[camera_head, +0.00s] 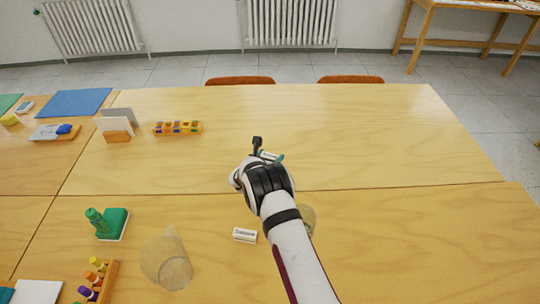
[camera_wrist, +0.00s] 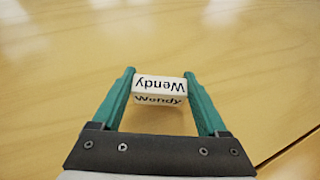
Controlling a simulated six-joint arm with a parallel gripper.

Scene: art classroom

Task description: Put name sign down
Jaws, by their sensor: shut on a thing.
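The name sign (camera_wrist: 159,84) is a small white block with "Wendy" in black letters on two faces. In the wrist view it sits between the two teal fingertips of my gripper (camera_wrist: 159,86), which is shut on it. In the head view my gripper (camera_head: 269,156) is over the middle of the wooden table (camera_head: 370,130), and the sign is mostly hidden there. I cannot tell whether the sign touches the tabletop.
Another small white block with lettering (camera_head: 245,236) lies left of my arm. A translucent round item (camera_head: 166,262), a green stamp-like item (camera_head: 108,222) and a peg rack (camera_head: 97,280) are at lower left. A coloured block tray (camera_head: 177,128) is farther back. The table's right half is clear.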

